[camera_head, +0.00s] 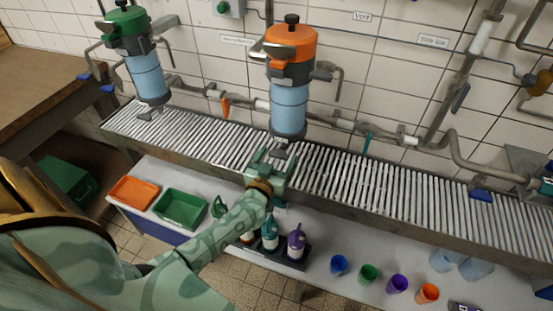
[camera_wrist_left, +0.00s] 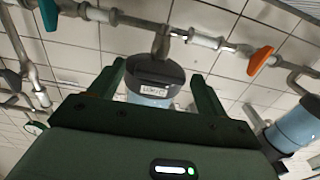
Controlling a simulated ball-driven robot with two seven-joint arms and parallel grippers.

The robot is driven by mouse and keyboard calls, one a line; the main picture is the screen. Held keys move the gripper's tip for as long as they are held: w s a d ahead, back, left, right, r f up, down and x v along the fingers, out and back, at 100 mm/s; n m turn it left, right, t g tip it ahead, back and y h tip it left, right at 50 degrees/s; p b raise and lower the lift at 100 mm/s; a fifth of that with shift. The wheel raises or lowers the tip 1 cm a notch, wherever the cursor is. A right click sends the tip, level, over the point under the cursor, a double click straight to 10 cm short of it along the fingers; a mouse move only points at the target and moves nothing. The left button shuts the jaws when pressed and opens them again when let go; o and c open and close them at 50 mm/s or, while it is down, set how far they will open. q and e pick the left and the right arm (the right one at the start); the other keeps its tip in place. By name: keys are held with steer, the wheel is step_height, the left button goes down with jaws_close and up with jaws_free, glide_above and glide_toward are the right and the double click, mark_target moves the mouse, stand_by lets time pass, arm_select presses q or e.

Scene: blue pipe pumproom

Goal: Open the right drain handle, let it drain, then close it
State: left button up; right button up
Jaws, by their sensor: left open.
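The right filter has an orange head (camera_head: 291,42) and a blue cylinder (camera_head: 289,108). Its lower end hangs just above the slatted channel; a small metal fitting (camera_head: 281,144) shows there, but I cannot make out a drain handle. My left gripper (camera_head: 275,158) is open just below this end, fingers pointing up toward it. In the left wrist view, the fingers (camera_wrist_left: 156,88) stand either side of a dark cap (camera_wrist_left: 155,76) with a label, with gaps at both sides. Whether they touch anything is hidden. My right gripper is not in view.
The left filter (camera_head: 147,77) with a green head hangs to the left. An orange lever (camera_head: 225,106) and a teal lever (camera_head: 367,142) sit on the wall pipe. The slatted channel (camera_head: 400,195) runs along the wall. Trays, bottles and coloured cups (camera_head: 339,264) stand on the shelf below.

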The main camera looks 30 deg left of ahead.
arm_select(q)
steer(key=c, duration=1)
steer(key=n+p, duration=0.1)
steer(key=n, duration=0.7)
steer(key=shift+a+f+n, duration=0.1)
steer(key=shift+n, duration=0.3)
steer(key=shift+s+f+n, duration=0.1)
steer(key=shift+f+n, duration=0.05)
steer(key=shift+n, duration=4.45)
